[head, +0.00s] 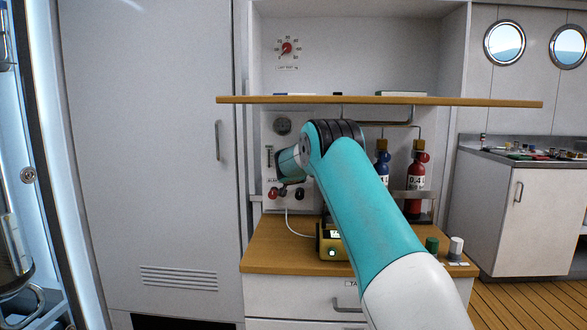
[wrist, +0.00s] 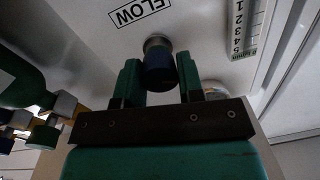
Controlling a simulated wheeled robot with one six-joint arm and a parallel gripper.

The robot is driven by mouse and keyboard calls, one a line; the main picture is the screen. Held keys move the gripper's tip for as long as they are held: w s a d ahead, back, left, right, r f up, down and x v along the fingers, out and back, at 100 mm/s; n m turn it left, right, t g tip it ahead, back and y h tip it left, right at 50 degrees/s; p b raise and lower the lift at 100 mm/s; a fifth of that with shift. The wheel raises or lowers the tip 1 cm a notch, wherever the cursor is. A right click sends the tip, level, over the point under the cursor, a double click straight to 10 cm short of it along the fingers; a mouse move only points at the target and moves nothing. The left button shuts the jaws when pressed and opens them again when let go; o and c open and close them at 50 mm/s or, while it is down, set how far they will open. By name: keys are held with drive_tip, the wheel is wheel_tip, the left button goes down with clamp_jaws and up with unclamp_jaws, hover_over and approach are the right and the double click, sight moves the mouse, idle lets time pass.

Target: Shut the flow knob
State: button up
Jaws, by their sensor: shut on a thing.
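The flow knob (wrist: 158,72) is a dark blue-black knob on a pale panel (wrist: 190,25) in the wrist view, with a tilted FLOW label (wrist: 140,11) close to it. My gripper (wrist: 158,76) has its two green fingers on either side of the knob and is shut on it. In the head view my teal arm reaches to the panel under the wooden shelf. The gripper's fingers are mostly hidden there, and I cannot tell which part of the panel they touch.
A numbered flow scale (wrist: 248,25) is beside the knob. A red knob (head: 272,193) and a black knob (head: 299,194) are low on the panel. Blue (head: 382,168) and red (head: 416,178) cylinders stand right of my arm. The wooden shelf (head: 370,101) overhangs. A yellow device (head: 330,243) sits on the counter.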

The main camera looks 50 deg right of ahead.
drive_tip(key=m+b, duration=0.6)
drive_tip(key=b, duration=0.1)
drive_tip(key=shift+f+m, duration=0.3)
drive_tip(key=shift+f, duration=0.05)
drive_tip(key=m+b, duration=0.2)
drive_tip(key=m, duration=0.1)
drive_tip(key=shift+d+m+b, duration=0.1)
drive_tip(key=shift+m+b, duration=0.2)
drive_tip(key=shift+b, duration=0.05)
drive_tip(key=shift+r+m+h+b, duration=0.15)
drive_tip(key=shift+m+h+b, duration=0.15)
drive_tip(key=shift+m+b, duration=0.95)
drive_tip(key=shift+s+m+p, duration=0.1)
drive_tip(key=shift+m+p, duration=0.2)
drive_tip(key=shift+m, duration=0.15)
drive_tip(key=o, duration=0.9)
drive_tip(key=shift+r, duration=0.1)
